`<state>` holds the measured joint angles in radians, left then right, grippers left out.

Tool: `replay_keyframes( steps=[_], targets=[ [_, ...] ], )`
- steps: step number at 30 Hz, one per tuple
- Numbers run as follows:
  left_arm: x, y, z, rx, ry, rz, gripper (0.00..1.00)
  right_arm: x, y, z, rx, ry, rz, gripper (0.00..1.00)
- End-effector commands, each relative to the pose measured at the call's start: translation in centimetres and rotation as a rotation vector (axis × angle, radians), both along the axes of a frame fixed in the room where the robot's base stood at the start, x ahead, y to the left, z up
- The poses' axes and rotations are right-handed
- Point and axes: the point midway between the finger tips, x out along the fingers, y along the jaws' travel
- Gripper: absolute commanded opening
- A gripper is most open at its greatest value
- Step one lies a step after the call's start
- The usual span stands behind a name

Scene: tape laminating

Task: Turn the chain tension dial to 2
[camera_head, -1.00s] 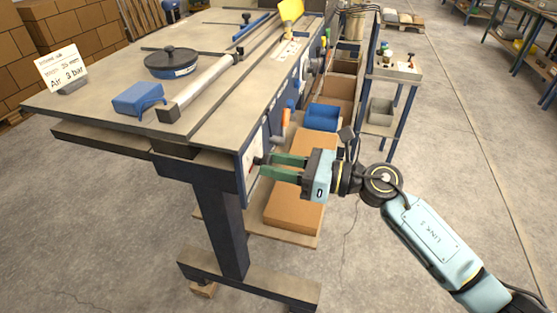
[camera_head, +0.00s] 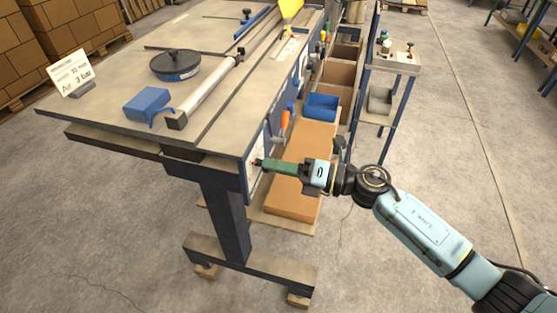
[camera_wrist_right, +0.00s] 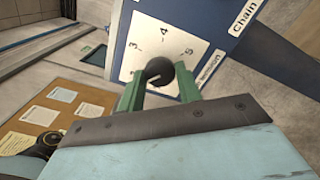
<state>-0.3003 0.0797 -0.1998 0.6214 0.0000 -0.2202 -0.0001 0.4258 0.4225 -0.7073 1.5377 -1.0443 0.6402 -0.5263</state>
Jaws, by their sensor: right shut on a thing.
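The chain tension dial (camera_wrist_right: 160,73) is a round black knob with a light pointer line, on a white plate (camera_wrist_right: 150,40) with printed numbers, of which 3, 4 and 5 can be read in the right wrist view. The plate is on the blue side panel of the machine table, below the tabletop. My right gripper (camera_wrist_right: 158,88) is shut on the dial, with a green finger on each side of it. In the head view, my right gripper (camera_head: 262,163) reaches the panel from the right. My left gripper is not in view.
An orange-handled lever (camera_head: 285,119) sits farther along the same panel. A blue bin (camera_head: 322,107) and a cardboard box (camera_head: 303,165) are behind and below my right gripper.

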Motion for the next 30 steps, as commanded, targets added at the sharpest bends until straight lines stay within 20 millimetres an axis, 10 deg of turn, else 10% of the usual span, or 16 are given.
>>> replay_keyframes(
  steps=[21, 22, 30],
  targets=[
    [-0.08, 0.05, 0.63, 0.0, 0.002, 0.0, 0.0, 0.05, -0.03, 0.03, 0.024, 0.073, -0.001, 0.11],
    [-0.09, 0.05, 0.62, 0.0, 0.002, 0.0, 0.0, 0.05, -0.03, 0.03, 0.024, 0.073, -0.001, 0.35],
    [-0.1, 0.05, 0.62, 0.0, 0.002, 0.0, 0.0, 0.03, -0.01, 0.02, 0.024, 0.072, -0.001, 0.56]
  ],
)
